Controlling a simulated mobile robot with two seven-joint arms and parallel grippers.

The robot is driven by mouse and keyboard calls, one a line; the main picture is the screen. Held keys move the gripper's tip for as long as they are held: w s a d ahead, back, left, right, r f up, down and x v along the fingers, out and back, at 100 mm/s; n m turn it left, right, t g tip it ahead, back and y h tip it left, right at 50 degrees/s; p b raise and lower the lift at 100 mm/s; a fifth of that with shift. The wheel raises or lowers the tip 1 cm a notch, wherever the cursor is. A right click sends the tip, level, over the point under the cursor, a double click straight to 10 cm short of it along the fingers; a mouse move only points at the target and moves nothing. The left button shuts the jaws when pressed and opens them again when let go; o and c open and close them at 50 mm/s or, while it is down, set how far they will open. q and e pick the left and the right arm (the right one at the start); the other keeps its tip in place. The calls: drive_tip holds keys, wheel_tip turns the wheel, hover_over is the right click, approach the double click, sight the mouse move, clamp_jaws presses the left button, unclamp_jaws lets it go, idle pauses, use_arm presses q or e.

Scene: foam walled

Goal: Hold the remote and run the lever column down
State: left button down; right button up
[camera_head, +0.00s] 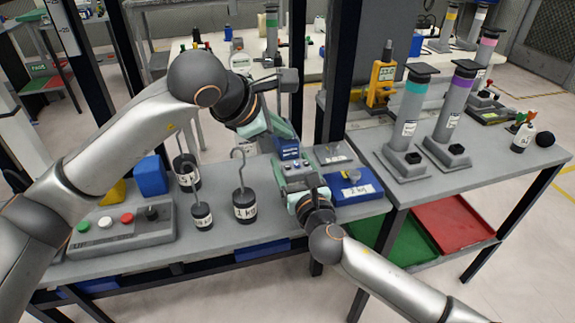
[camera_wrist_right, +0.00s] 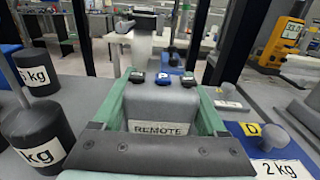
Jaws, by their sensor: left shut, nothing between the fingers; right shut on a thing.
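The grey remote (camera_wrist_right: 165,102), labelled REMOTE, has three dark buttons on its far end. My right gripper (camera_head: 298,182) is shut on it, with a green finger on each side in the right wrist view. The remote (camera_head: 294,170) is at the right part of the grey bench. A grey upright with a wide head (camera_head: 287,78), perhaps the lever column, stands behind the remote; it seems to show in the wrist view too (camera_wrist_right: 142,42). My left gripper (camera_head: 283,128) is shut and empty beside this upright, above the remote. Whether it touches the upright is unclear.
Hooked weights (camera_head: 245,207) stand left of the remote. A button box (camera_head: 122,228) is at the bench's left front. Columns with teal (camera_head: 408,118) and purple (camera_head: 452,110) bands stand on the right table.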

idle(0.4)
drive_tip(key=o, duration=1.4)
